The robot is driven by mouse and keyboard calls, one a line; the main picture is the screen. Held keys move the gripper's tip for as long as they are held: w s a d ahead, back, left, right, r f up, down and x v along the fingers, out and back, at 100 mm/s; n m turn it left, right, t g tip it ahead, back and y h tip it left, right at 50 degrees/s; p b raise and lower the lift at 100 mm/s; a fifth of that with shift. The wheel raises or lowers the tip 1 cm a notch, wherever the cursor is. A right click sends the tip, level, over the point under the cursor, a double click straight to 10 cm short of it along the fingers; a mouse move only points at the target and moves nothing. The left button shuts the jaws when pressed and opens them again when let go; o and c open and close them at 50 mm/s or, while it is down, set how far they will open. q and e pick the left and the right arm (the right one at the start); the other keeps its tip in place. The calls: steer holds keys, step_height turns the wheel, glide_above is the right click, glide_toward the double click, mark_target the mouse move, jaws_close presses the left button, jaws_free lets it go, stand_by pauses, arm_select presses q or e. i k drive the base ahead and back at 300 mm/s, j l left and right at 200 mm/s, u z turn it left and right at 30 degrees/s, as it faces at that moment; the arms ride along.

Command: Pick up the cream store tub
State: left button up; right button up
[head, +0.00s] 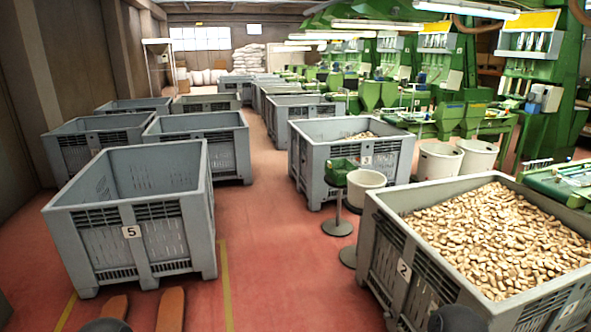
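Three cream tubs show in the head view. One cream tub (365,188) stands nearest, in the middle beside the front right crate, next to a green tray on a stand. Two more, a left cream tub (438,161) and a right cream tub (476,159), stand side by side farther back, by the green machines. I cannot tell which is the store tub. The lower parts of the tubs are partly hidden. Neither of my grippers is in view; only dark rounded parts, probably of my arms, show at the bottom edge.
Grey crate 2 (402,269), full of corks, fills the right front. Grey crate 5 (132,232) stands left, and crate 3 (366,160) behind the stand (337,226). Orange-brown bars (171,309) lie low at the front. Red floor (275,260) is clear between the crates.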

mark_target(360, 182)
steer(key=i, duration=2)
steer(key=i+z, duration=0.2)
steer(key=i, duration=0.3)
steer(key=i+j+z, duration=0.15)
steer(key=i, duration=0.35)
steer(key=i+j+z, duration=0.2)
steer(key=i, duration=0.3)
steer(key=i+j+z, duration=0.2)
steer(key=i, duration=0.3)
steer(key=j, duration=0.1)
